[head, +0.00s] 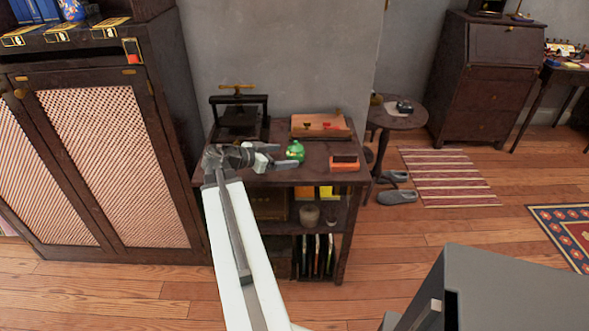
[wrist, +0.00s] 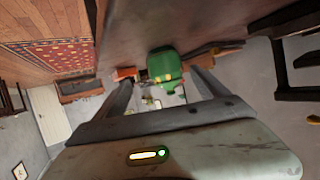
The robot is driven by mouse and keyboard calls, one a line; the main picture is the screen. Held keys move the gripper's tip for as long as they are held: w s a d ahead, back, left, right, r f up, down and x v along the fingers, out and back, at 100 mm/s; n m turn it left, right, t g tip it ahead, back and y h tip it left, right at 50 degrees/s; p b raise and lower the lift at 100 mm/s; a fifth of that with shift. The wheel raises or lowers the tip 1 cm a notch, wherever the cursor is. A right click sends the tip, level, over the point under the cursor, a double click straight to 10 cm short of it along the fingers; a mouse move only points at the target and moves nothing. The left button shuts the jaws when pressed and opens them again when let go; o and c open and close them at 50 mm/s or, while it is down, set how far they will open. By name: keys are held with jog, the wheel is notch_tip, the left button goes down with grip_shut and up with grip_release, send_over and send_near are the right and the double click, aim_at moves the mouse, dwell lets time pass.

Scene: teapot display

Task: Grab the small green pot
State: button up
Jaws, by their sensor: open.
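The small green pot (head: 295,151) stands on the dark wooden shelf top (head: 318,172). In the wrist view the pot (wrist: 165,66) appears just beyond and between the two fingertips of my gripper (wrist: 160,80). I cannot tell whether either finger touches it.
A black press (head: 238,119) and a wooden tray (head: 320,127) stand behind the pot. An orange-red box (head: 345,163) lies to its right, near the front edge. A round side table (head: 398,118) stands further right.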

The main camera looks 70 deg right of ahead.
aim_at(297, 154)
jog(key=shift+w+b+x, duration=0.15)
jog(key=shift+b+x, duration=0.55)
jog(key=shift+x, duration=1.25)
jog(key=shift+w+b+x, duration=0.15)
jog(key=shift+b+x, duration=0.55)
jog(key=shift+x, duration=1.25)
jog(key=shift+d, duration=0.1)
jog(key=c, duration=1.6)
notch_tip(297, 154, up, 10)
jog(key=p, duration=1)
jog(key=shift+r, duration=0.15)
jog(key=shift+c, duration=0.2)
